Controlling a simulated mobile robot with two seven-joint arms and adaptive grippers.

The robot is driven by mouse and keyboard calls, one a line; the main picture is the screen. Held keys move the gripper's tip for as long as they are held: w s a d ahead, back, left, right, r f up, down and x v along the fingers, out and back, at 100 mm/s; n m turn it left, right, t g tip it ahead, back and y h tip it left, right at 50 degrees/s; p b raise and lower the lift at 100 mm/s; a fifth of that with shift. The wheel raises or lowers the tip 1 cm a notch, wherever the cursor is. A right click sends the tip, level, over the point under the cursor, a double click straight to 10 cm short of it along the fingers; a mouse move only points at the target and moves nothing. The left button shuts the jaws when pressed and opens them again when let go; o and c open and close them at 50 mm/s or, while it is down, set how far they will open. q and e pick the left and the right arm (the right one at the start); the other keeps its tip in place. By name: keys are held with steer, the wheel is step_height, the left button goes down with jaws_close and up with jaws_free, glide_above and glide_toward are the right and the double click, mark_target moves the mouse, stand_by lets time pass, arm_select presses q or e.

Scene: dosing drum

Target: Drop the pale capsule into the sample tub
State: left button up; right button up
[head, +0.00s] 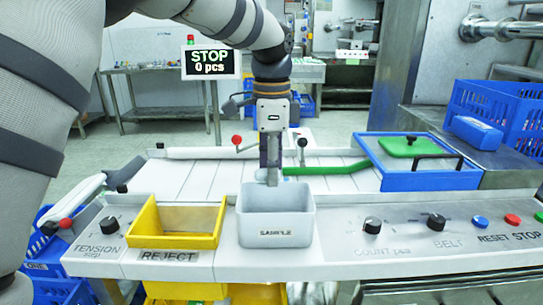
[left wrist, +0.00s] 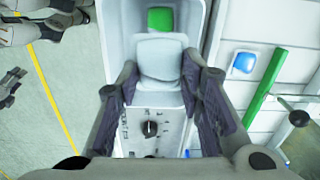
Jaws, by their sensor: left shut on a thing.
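The pale sample tub (head: 276,228) stands on the front panel, marked SAMPLE. My left gripper (head: 272,178) points down over the tub, its tips around the height of the back rim. In the left wrist view its two dark fingers (left wrist: 163,88) are closed around a pale block, which I take as the pale capsule (left wrist: 160,56). The capsule is over the tub, whose pale wall (left wrist: 116,38) shows around it. A green piece (left wrist: 160,19) shows beyond the capsule, apparently inside the tub. The tub's floor is hidden in the head view. My right gripper is not in view.
The yellow REJECT bin (head: 175,224) stands just left of the tub. Behind are the belt and a green bar (head: 328,170); a blue piece (left wrist: 243,63) lies on the belt. Knobs and buttons line the panel at right. The screen (head: 210,62) reads STOP, 0 pcs.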

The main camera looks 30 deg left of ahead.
arm_select(q)
steer(key=shift+f, duration=1.6)
steer(key=o, duration=0.9)
step_height(320, 180, up, 12)
steer(key=shift+r, duration=0.1)
steer(key=shift+s, duration=0.1)
